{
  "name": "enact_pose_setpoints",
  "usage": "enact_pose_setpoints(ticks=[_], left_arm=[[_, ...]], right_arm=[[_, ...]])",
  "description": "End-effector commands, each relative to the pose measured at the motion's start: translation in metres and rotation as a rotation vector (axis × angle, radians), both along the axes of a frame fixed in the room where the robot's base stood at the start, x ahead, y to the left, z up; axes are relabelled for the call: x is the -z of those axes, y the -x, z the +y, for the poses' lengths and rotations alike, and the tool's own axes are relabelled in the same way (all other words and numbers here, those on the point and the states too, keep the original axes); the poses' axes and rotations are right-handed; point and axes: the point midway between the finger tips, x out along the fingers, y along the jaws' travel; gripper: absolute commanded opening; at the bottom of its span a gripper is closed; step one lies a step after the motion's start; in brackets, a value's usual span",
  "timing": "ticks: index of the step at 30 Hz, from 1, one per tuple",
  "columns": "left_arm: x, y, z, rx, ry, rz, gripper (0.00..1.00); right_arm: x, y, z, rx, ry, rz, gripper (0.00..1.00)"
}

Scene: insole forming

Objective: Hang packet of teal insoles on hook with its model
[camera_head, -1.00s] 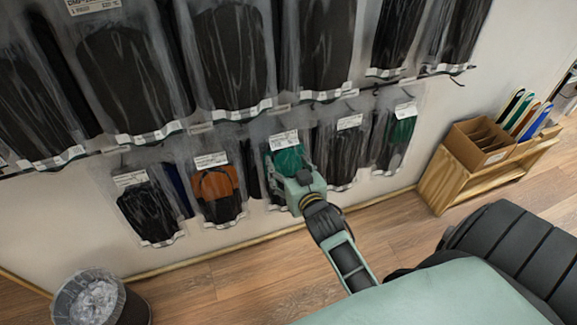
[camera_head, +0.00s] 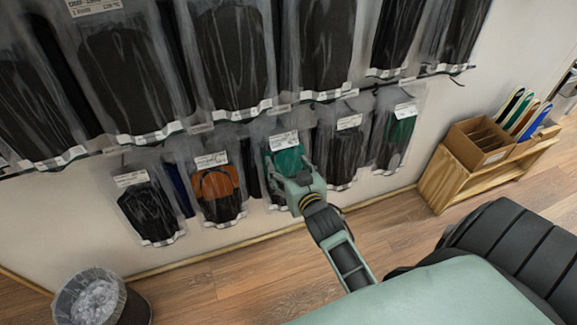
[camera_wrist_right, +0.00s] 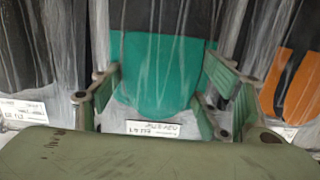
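The packet of teal insoles (camera_head: 287,161) is a clear bag with a white label at its top, hanging in the lower row on the wall. In the right wrist view the teal insole (camera_wrist_right: 165,75) fills most of the space between my fingers, with its label below. My right gripper (camera_head: 289,174) is at the front of this packet, below its label. In the wrist view the right gripper (camera_wrist_right: 163,82) has its fingers wide apart, one at each side of the teal. The hook at the packet's top is too small to make out. My left gripper is out of view.
A packet with orange and black insoles (camera_head: 217,190) hangs left of it, and a black one (camera_head: 342,155) close on the right. A darker green packet (camera_head: 399,132) hangs farther right. A wooden stand (camera_head: 440,185) and a waste bin (camera_head: 130,306) stand on the floor.

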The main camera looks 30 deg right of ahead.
Motion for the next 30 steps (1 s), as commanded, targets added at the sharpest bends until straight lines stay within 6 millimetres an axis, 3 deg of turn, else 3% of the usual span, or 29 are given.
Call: enact_pose_setpoints(ticks=[7,19,23,30], left_arm=[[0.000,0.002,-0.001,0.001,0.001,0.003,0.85],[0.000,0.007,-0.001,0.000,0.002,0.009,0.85],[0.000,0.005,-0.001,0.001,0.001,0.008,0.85],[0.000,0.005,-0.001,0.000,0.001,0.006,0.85]], right_arm=[[0.000,0.000,0.000,0.000,0.000,-0.001,0.91],[0.000,0.004,0.001,0.000,0.000,0.001,0.91],[-0.004,0.020,0.005,0.000,0.000,0.002,0.91],[-0.015,0.067,0.016,0.001,-0.001,0.004,0.91]])
